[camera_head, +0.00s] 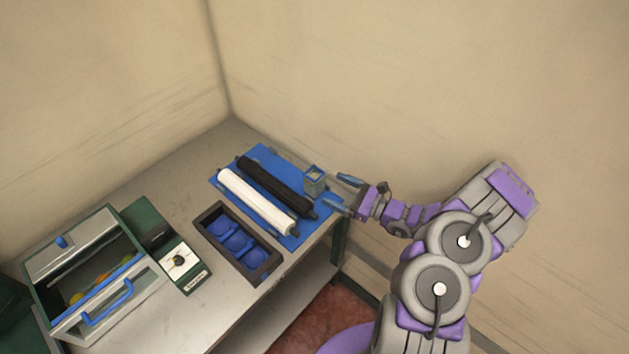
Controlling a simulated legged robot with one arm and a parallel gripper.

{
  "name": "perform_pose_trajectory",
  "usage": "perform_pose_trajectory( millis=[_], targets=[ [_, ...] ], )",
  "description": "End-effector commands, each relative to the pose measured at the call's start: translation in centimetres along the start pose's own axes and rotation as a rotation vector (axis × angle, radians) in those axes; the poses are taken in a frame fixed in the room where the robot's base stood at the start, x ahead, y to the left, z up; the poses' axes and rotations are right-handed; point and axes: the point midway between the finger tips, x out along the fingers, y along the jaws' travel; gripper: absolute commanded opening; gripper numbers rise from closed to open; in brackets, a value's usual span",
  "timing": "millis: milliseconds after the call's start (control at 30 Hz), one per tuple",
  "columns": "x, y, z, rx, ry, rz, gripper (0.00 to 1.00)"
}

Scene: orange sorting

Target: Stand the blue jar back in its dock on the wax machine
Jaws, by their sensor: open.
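The wax machine appears to be the blue plate (221,180) with a white roller (257,202) and a black roller (274,187) lying side by side on it. A small upright square holder (314,183), grey-green with a blue rim, stands at its right corner. I cannot tell whether this is the blue jar, its dock, or both together. My gripper (342,194) is open just right of the holder, its two blue fingers pointing left towards it. No object shows between the fingers, and they look apart from the holder, though the depth is hard to judge.
A dark tray (265,272) with blue round cups lies in front of the rollers. Left are a dial box (180,261) and a green-framed bin (42,262) with a blue handle, holding orange and yellow fruit. Walls close off the back and right. The table's (190,322) front is bare.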

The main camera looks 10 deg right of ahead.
Motion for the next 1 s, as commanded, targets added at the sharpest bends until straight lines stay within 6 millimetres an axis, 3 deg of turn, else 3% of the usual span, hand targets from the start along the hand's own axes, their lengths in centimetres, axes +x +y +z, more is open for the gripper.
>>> perform_pose_trajectory(
  millis=[100, 200, 367, 1000],
  targets=[
    [-2.7, -1.8, -3.4, 0.068, 0.029, -0.123, 0.87],
    [-4.2, -2.5, -5.3, 0.102, 0.045, -0.187, 0.87],
    [-4.8, -3.1, -6.5, 0.121, 0.056, -0.229, 0.87],
    [5.8, -5.5, -7.3, 0.118, 0.054, -0.226, 0.87]
  ],
)
